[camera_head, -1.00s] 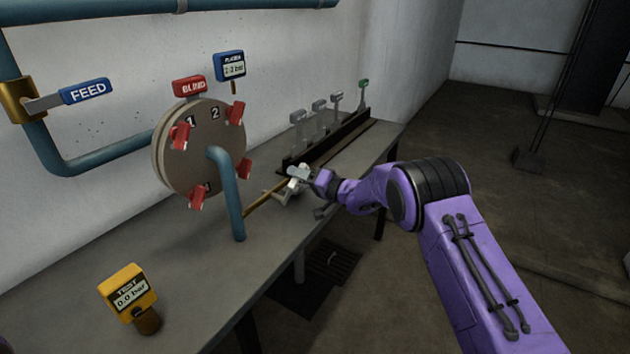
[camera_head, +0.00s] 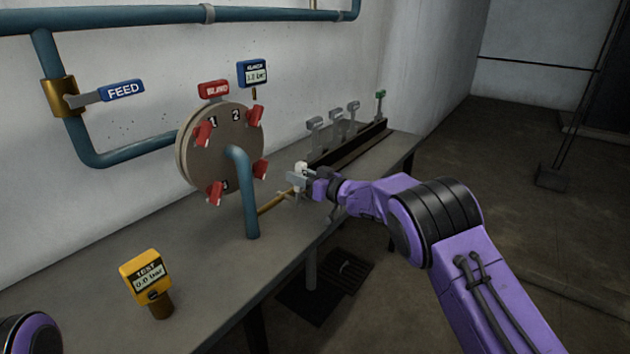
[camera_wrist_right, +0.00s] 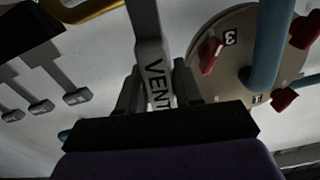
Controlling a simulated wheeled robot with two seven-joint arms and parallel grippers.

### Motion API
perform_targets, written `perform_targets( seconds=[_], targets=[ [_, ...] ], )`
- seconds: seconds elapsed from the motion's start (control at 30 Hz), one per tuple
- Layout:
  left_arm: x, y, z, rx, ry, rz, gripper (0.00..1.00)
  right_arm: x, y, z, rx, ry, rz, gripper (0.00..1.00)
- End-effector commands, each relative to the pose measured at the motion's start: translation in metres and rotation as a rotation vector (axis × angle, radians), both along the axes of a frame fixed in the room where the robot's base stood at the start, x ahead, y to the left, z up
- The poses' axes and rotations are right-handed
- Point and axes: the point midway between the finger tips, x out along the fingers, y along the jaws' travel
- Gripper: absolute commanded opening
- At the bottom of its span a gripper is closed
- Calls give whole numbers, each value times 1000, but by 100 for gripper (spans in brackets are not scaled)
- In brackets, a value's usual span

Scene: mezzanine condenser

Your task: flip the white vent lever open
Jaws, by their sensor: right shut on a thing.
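The white vent lever, marked VENT, shows large in the right wrist view (camera_wrist_right: 155,72), running up between my fingers. In the head view its pale end (camera_head: 301,167) shows at the end of a brass pipe (camera_head: 275,203), near the bench's front edge. My right gripper (camera_head: 306,181) is shut on the lever; its two dark fingers (camera_wrist_right: 156,88) lie on either side of the label. The valve body is partly hidden by the gripper. My left gripper is out of view; only a purple part of my left arm shows at the lower left.
Left of the gripper stands a round flange (camera_head: 222,150) with red clamps and a blue pipe (camera_head: 245,195). A yellow TEST gauge (camera_head: 146,275) stands on the bench (camera_head: 210,275). Several tagged levers (camera_head: 335,125) stand behind. A FEED lever (camera_head: 120,91) is on the wall pipe.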

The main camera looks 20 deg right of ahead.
Motion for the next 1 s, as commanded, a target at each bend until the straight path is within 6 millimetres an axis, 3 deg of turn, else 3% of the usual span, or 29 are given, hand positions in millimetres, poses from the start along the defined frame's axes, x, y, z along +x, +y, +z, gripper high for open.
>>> perform_targets(
  seconds=[0.3,0.87,0.9,0.93,1.0],
  targets=[
    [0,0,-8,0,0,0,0,3,17,-3,-99,-66,13,0],
    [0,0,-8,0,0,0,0,4,19,-4,-125,-80,13,0],
    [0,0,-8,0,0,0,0,4,19,-4,-125,-80,13,44],
    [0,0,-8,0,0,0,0,4,18,-4,-125,-80,13,54],
    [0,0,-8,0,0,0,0,4,18,-3,-123,-81,12,55]
  ],
)
